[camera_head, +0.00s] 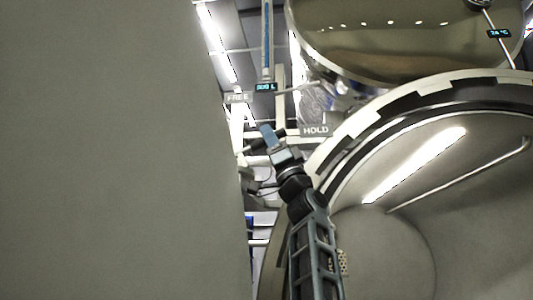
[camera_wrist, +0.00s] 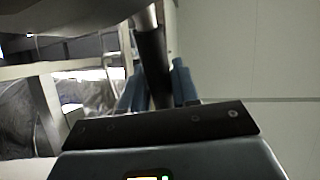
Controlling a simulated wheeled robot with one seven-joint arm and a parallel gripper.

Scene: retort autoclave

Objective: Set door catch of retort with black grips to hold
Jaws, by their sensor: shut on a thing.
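My gripper (camera_head: 268,136) is beside the rim of the open retort (camera_head: 345,135), between the FREE sign (camera_head: 238,97) on the left and the HOLD sign (camera_head: 316,131) on the right. In the wrist view, its blue fingers stand on both sides of a black grip (camera_wrist: 151,58) on a pale metal rod and are shut on it. I take this to be the door catch's lever. In the head view, my gripper largely hides the lever, so its exact position between the signs is unclear.
A large plain grey surface (camera_head: 110,150) fills the left of the head view. A rounded metal vessel (camera_head: 400,40) hangs over the upper right, with a 74 °C display (camera_head: 499,34). My arm runs up across the retort's toothed rim. The gap around my gripper is narrow.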

